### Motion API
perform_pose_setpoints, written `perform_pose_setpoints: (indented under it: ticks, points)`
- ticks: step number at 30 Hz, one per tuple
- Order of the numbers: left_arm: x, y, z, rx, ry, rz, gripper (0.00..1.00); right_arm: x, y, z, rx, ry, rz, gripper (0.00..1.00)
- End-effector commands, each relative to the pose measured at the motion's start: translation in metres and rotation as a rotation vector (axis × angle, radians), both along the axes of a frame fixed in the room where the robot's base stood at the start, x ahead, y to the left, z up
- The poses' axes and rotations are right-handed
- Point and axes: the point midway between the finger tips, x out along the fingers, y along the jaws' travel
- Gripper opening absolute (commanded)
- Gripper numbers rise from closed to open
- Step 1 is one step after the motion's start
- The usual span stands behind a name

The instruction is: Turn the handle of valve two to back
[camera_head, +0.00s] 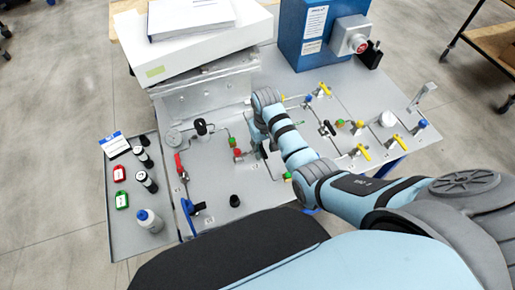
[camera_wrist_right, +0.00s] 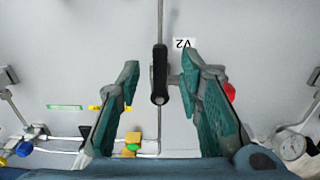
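In the right wrist view the black handle of valve two (camera_wrist_right: 160,78) stands along the picture's vertical, in line with a thin pipe. A "V2" label (camera_wrist_right: 183,44) is upside down beside it. My right gripper (camera_wrist_right: 159,70) is open, with one teal finger on each side of the handle. A gap shows on the left; on the right the finger is close to the valve body, and I cannot tell if they touch. In the head view my right gripper (camera_head: 264,148) is over the panel's middle, and the arm largely hides valve two. My left gripper is not in view.
The grey panel (camera_head: 215,210) carries other valves, including a red-handled one (camera_head: 181,166) on the left and several yellow handles on the right. A blue box (camera_head: 322,35) stands behind. A side tray (camera_head: 122,238) holds bottles. A gauge (camera_wrist_right: 292,146) shows lower right in the wrist view.

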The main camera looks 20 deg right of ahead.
Motion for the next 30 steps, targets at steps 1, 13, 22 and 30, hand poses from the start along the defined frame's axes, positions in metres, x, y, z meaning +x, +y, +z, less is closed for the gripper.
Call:
perform_pose_setpoints:
  ticks: [1, 13, 22, 30]
  points:
    - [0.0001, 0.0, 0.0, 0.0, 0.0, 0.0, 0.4, -0.0011, -0.0023, -0.0044, -0.001, 0.001, -0.004, 0.33]
    - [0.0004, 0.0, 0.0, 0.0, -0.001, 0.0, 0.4, -0.0018, -0.0041, -0.0091, 0.0, -0.001, -0.01, 0.19]
    - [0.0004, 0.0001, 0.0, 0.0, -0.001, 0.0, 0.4, -0.0018, -0.0039, -0.0089, 0.0, -0.001, -0.008, 0.0]
    - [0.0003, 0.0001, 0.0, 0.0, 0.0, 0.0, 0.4, -0.0018, -0.0059, -0.0087, 0.001, -0.001, 0.041, 0.0]
